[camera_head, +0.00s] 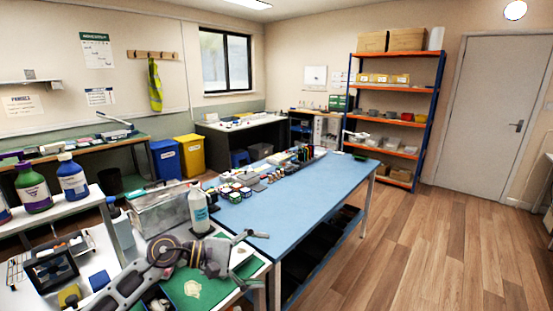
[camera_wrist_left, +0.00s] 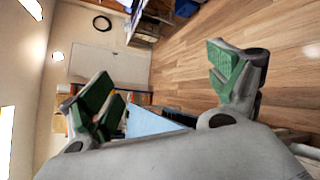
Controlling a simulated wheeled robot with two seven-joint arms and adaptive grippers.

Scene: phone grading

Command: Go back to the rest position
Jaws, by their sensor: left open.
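My left gripper (camera_head: 262,259) reaches in from the lower left in the head view, over the corner where the white side bench meets the blue table. Its fingers are spread apart with nothing between them. In the left wrist view the two green-padded fingers (camera_wrist_left: 165,92) stand wide apart and empty. The blue table (camera_head: 290,205) lies just beyond the fingertips, and a part of its top also shows between the fingers in the wrist view (camera_wrist_left: 145,122). My right gripper is in neither view.
A spray bottle (camera_head: 198,208) and a clear bin (camera_head: 160,206) stand close behind my left wrist. A green mat (camera_head: 215,290) lies under it. Small containers line the table's far left edge. A shelf rack (camera_head: 430,115) stands behind. The wooden floor (camera_head: 450,250) at right is clear.

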